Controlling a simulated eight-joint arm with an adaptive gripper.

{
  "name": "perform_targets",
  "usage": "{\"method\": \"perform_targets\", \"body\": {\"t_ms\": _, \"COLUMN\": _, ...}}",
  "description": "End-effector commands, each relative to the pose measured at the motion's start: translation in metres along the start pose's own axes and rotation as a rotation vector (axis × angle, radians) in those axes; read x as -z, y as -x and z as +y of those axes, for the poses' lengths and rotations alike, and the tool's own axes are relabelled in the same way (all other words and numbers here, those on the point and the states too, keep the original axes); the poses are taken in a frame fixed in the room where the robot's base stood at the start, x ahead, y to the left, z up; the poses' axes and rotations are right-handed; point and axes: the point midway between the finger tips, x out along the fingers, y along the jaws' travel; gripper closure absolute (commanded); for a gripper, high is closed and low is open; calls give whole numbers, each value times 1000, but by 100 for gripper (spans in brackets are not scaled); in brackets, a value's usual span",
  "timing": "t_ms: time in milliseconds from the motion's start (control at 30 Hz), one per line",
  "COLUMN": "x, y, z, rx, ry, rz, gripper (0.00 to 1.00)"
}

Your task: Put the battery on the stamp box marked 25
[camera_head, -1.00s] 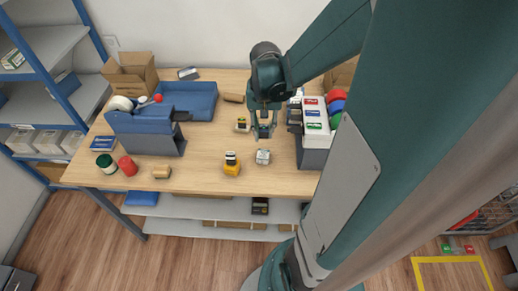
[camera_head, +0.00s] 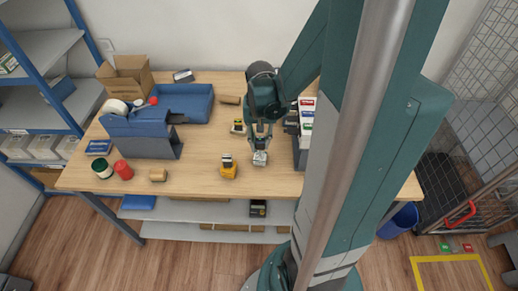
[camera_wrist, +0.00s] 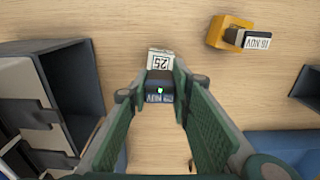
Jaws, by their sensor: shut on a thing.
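In the head view my gripper (camera_head: 261,144) is directly over the pale box (camera_head: 260,159). The fingers hide most of the battery there. I cannot tell whether the battery touches the box.
A grey unit with coloured labels (camera_head: 301,150) stands close on the right. A blue tray (camera_head: 184,101) lies at the back left. Bare table lies in front.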

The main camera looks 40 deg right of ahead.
Motion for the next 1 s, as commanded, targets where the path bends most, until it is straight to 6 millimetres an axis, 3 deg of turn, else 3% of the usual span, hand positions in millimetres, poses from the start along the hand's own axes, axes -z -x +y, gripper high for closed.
{"method": "perform_targets", "body": {"t_ms": 533, "x": 0, "y": -6, "z": 0, "rx": 0, "ry": 0, "rz": 0, "gripper": 92}}
{"method": "perform_targets", "body": {"t_ms": 1000, "x": 0, "y": -42, "z": 0, "rx": 0, "ry": 0, "rz": 0, "gripper": 92}}
